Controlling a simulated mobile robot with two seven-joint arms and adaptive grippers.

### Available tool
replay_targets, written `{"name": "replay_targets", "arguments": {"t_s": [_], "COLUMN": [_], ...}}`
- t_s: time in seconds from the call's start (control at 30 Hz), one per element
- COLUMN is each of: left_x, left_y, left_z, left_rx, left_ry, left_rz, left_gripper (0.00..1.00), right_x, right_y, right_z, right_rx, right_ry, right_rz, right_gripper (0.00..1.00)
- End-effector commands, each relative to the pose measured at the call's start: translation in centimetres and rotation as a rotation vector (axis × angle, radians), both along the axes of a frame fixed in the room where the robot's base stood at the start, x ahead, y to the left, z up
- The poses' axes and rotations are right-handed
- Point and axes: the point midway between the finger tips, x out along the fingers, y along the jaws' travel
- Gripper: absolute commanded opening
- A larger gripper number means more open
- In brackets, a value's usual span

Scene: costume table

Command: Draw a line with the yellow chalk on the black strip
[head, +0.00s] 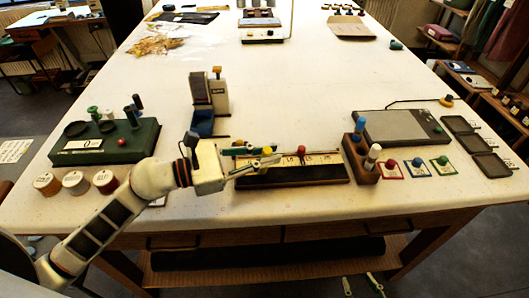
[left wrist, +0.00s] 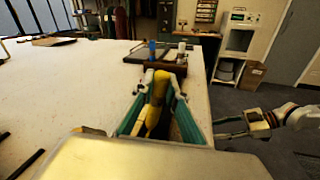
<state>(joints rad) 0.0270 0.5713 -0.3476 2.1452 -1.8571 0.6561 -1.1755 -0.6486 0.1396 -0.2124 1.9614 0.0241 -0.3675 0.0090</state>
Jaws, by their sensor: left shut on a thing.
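The yellow chalk (left wrist: 157,100) is between the green fingers of my left gripper (left wrist: 160,85), which is shut on it. In the head view my left gripper (head: 262,162) is over the left part of a board with a pale, marked band and a black strip (head: 305,175). A red knob (head: 301,150) stands at the band. My right gripper (head: 361,286) is at the bottom edge, its fingers apart and empty, in front of the table.
A wooden block with upright pegs (head: 361,165) stands right of the board, with small coloured-knob cards beside it. A grey pad (head: 400,127) lies behind. A green holder (head: 105,142) and several spools (head: 75,181) are at left. The table middle (head: 290,90) is clear.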

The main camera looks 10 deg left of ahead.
Motion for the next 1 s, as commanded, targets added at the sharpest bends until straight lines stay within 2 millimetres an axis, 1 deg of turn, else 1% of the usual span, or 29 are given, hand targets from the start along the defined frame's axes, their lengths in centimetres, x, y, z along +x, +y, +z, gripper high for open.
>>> {"name": "replay_targets", "arguments": {"t_s": [0.27,0.8,1.0], "left_x": [0.0,0.5,0.5], "left_y": [-0.2,-1.9,-1.9], "left_z": [0.0,0.0,-0.1], "left_rx": [0.0,-0.001,-0.001], "left_ry": [0.001,0.001,0.001], "left_rz": [-0.001,0.0,0.0], "left_gripper": [0.0,0.0,0.0], "right_x": [0.0,0.0,0.0], "right_y": [0.0,0.0,0.0], "right_z": [0.2,1.2,1.2], "right_rx": [0.0,0.0,0.0], "right_ry": [-0.001,-0.001,-0.001], "right_rz": [0.0,0.0,0.0], "right_gripper": [0.4,0.4,0.4]}}
